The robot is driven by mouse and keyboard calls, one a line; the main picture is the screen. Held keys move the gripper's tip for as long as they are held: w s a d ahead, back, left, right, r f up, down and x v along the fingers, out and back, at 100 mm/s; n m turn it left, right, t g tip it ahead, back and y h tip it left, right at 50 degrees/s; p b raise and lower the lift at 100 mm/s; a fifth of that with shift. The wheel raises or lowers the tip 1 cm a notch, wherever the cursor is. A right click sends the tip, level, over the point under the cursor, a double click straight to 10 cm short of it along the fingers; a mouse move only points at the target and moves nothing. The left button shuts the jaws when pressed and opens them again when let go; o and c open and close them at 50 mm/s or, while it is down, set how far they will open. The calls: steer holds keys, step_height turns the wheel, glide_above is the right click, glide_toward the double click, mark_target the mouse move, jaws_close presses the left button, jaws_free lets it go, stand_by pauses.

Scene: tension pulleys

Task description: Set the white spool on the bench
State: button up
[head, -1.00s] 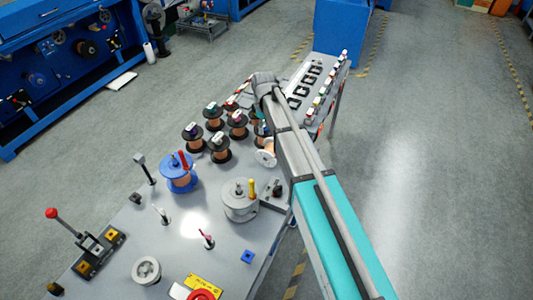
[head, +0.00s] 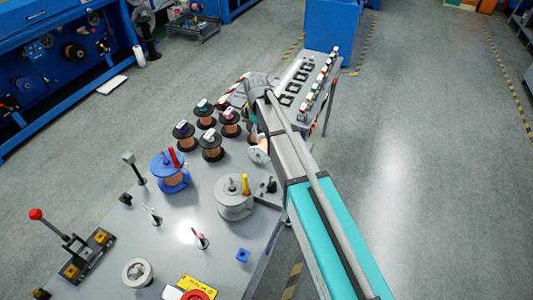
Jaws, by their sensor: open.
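A small spool with a white flange and copper-coloured winding (head: 259,155) is at the right side of the grey bench (head: 190,215), beside my arm. It appears to lie on its side, and my arm partly hides it. My arm reaches from the lower right up over the bench's far right edge. My gripper is hidden behind the arm's far end, so its distance to the white spool cannot be told.
Several black-flanged copper spools (head: 212,146) stand left of the white spool. A blue spool (head: 168,171), a grey drum (head: 233,206), a red-knobbed lever (head: 36,214) and a white ring-shaped part (head: 138,272) occupy the bench. A rack (head: 310,85) stands beyond. Bare bench shows between the parts.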

steer(key=b, duration=0.4)
glide_above(258, 148)
steer(key=shift+d+f, duration=0.1)
steer(key=shift+f, duration=2.25)
steer(key=shift+f+b, duration=2.6)
steer(key=shift+b, duration=0.1)
jaws_close()
